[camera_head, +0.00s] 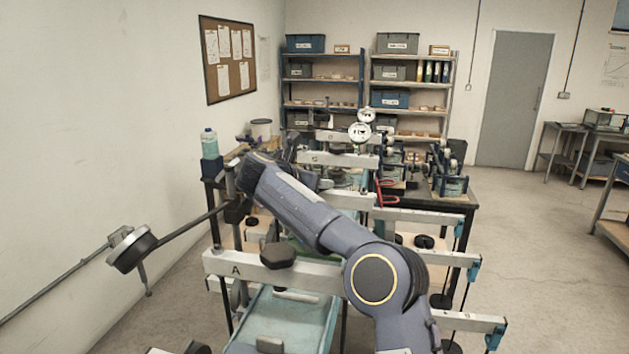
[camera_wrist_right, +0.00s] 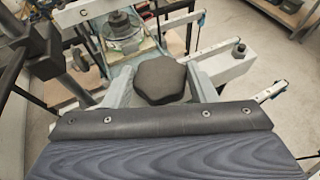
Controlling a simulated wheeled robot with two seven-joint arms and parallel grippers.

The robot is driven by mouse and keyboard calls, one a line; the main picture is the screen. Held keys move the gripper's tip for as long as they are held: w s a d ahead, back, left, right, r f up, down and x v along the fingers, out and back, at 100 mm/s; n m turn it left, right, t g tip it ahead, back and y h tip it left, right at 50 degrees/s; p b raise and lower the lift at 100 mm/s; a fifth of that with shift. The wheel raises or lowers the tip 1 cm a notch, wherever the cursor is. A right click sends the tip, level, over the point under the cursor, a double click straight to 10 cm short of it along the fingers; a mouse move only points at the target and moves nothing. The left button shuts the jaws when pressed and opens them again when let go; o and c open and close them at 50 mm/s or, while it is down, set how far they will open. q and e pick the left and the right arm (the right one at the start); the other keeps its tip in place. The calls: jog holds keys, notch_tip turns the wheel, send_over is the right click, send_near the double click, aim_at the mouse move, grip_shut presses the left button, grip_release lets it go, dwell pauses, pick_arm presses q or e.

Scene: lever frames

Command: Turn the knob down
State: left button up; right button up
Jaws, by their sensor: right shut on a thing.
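A dark, lobed knob (camera_wrist_right: 160,82) sits between the two pale fingers of my right gripper (camera_wrist_right: 161,72) in the right wrist view. The fingers are closed on its opposite sides. In the head view my right arm crosses the bench and hides this knob and most of the gripper. Another dark knob (camera_head: 278,256) stands free on the front pale beam (camera_head: 235,264), marked A. My left gripper is in neither view.
A round dark weight (camera_head: 133,250) on a rod sticks out at the left. More pale beams, one marked C (camera_wrist_right: 84,12), lie beyond the held knob. A blue-capped bottle (camera_head: 209,145) and dial gauges (camera_head: 360,130) stand behind.

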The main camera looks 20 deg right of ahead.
jog(key=shift+f, duration=0.2)
jog(key=o, duration=1)
jog(key=shift+c, duration=0.2)
jog(key=shift+r, duration=0.15)
jog(key=shift+r, duration=0.3)
notch_tip(320, 180, up, 2)
jog(key=shift+r, duration=0.15)
jog(key=s+a+r+b, duration=0.5)
jog(key=s+r, duration=0.5)
jog(key=s, duration=0.2)
jog(key=shift+s+a, duration=0.35)
jog(key=shift+a, duration=0.05)
